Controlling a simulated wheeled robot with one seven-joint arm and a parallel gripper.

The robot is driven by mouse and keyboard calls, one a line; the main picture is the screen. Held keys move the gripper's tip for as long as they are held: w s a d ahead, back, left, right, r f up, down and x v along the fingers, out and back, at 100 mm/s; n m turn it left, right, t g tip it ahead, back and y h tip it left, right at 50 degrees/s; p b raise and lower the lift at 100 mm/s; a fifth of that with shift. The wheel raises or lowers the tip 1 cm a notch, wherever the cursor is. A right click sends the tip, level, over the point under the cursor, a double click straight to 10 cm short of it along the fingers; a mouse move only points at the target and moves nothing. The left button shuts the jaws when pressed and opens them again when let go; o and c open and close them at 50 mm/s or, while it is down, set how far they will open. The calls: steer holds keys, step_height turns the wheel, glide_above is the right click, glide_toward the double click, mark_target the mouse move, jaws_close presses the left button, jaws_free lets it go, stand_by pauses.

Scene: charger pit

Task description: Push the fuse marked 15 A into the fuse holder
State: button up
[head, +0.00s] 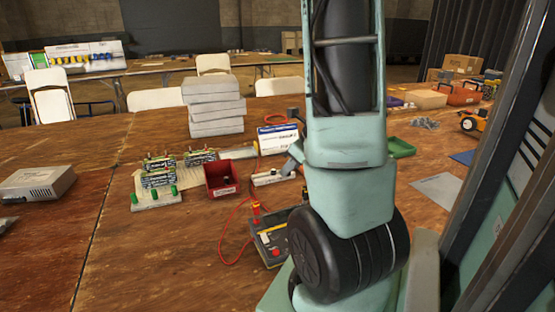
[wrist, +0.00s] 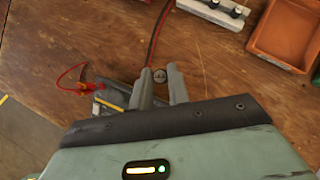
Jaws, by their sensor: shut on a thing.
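My gripper (wrist: 160,78) is shut on a small dark round-ended piece (wrist: 159,76), seen between its fingertips in the wrist view. It looks like the fuse, but its marking is too small to read. A white block with black round caps (wrist: 215,10) lies beyond the fingertips, apart from them; it looks like the fuse holder. In the head view this white block (head: 268,178) lies on the table beside the red bin, partly hidden by my arm. My arm also hides most of the gripper there.
The red bin (head: 222,178) stands beside the white block. A dark meter with yellow and red parts (head: 272,242) and a red lead lies in front. Green-capped battery racks (head: 157,185) stand left, grey stacked slabs (head: 214,106) behind. The table's left part is mostly clear.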

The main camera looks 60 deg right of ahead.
steer(key=s+a+n+y+b, duration=0.1)
steer(key=s+a+n+b, duration=0.1)
steer(key=s+a+b, duration=0.2)
steer(key=s+a+n+y+b, duration=0.1)
steer(key=s+a+b, duration=0.3)
steer(key=s, duration=0.4)
steer(key=shift+s+n, duration=0.4)
steer(key=shift+n, duration=0.1)
